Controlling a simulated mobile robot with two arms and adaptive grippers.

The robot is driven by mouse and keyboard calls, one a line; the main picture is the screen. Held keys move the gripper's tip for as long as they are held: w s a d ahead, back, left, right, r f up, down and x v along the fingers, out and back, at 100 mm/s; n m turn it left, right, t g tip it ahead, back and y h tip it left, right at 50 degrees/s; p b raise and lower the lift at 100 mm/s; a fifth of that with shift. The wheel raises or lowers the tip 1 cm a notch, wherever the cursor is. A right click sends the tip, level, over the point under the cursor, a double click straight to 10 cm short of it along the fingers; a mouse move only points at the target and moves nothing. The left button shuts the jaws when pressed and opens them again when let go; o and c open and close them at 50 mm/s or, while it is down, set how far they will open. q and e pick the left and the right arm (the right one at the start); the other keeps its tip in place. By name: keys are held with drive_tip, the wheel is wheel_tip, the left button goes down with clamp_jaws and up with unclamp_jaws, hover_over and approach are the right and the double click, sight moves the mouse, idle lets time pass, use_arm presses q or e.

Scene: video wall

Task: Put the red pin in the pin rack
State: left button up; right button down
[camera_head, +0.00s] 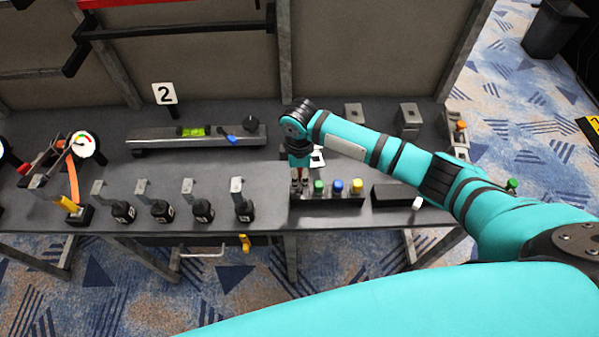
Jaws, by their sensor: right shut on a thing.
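The pin rack (328,202) is a dark block near the table's front edge, right of the middle. It bears a green pin (319,187), a blue pin (338,186) and a yellow pin (357,186) in a row. My right gripper (299,183) points down at the rack's left end, left of the green pin. It is shut on the red pin (299,174), of which only a little red shows between the fingers. Whether the pin's lower end is inside the rack or just above it cannot be told. My left gripper is not in view.
Several black weights with grey tags (122,211) stand in a row to the left. A rail with a level (193,131) lies behind them. A dark block (396,195) is right of the rack. A gauge (86,145) stands far left.

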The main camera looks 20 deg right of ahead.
sight(300, 191)
drive_tip(key=shift+f, duration=0.25)
drive_tip(key=shift+f, duration=0.4)
drive_tip(key=shift+f+b, duration=0.3)
drive_tip(key=shift+b, duration=0.05)
idle(0.4)
drive_tip(key=shift+f+b, duration=0.6)
drive_tip(key=shift+f, duration=0.85)
drive_tip(key=shift+f, duration=0.25)
drive_tip(key=shift+f+b, duration=0.35)
drive_tip(key=shift+f, duration=0.1)
drive_tip(key=shift+f, duration=0.1)
drive_tip(key=c, duration=0.9)
unclamp_jaws()
